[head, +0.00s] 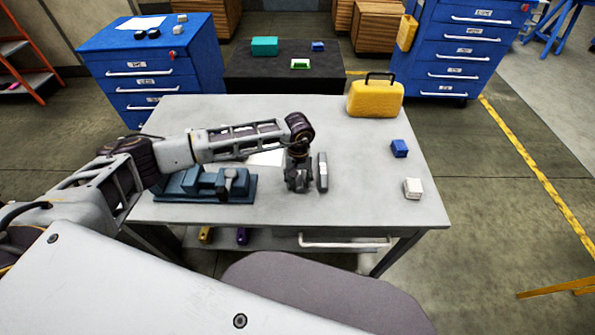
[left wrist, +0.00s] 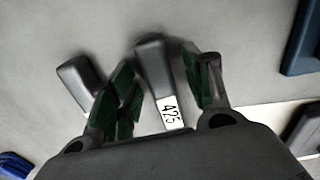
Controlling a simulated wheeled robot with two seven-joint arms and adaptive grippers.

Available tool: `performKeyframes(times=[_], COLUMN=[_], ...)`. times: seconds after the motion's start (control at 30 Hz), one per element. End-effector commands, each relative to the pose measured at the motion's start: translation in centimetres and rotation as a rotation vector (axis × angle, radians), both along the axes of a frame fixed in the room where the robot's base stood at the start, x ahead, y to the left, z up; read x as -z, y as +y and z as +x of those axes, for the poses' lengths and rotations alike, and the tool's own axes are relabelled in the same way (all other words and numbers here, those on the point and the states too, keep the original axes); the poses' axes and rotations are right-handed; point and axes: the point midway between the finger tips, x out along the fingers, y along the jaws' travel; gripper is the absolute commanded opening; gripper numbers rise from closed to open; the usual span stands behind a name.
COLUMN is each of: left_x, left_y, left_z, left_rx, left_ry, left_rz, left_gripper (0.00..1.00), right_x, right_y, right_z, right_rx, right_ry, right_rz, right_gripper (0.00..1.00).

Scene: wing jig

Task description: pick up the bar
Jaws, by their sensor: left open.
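A grey bar with a white label reading 425 (left wrist: 153,65) lies on the table in the left wrist view. My left gripper (left wrist: 160,90) is open, with its green-padded fingers on either side of this bar. I cannot tell whether they touch it. In the head view my left gripper (head: 298,184) points down at the table and hides this bar. A second grey bar (head: 322,172) is just right of the gripper; in the left wrist view this second bar (left wrist: 80,83) lies outside the fingers, on the left. My right gripper is not in view.
A blue vise (head: 206,184) stands left of the gripper, by a white sheet (head: 265,158). A yellow case (head: 375,98), a blue block (head: 399,148) and a white block (head: 413,188) are on the table's right (head: 350,207). The table's front middle is clear.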

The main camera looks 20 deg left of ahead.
Motion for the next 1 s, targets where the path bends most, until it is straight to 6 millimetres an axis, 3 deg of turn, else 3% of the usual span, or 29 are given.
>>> performKeyframes(times=[0.27, 0.67, 1.0], left_x=[-0.03, -0.04, -0.16], left_y=[-0.01, 0.0, -0.03], left_z=[0.01, 0.01, 0.1], left_rx=[0.0, 0.0, 0.0], left_ry=[0.0, 0.0, -0.003], left_rz=[0.0, 0.0, -0.001], left_gripper=[0.5, 0.0, 0.0], right_x=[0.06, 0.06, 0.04], right_y=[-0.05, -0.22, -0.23], right_z=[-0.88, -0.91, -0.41], right_rx=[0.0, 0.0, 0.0], right_ry=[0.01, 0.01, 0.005], right_rz=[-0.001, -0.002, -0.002], right_gripper=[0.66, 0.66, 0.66])
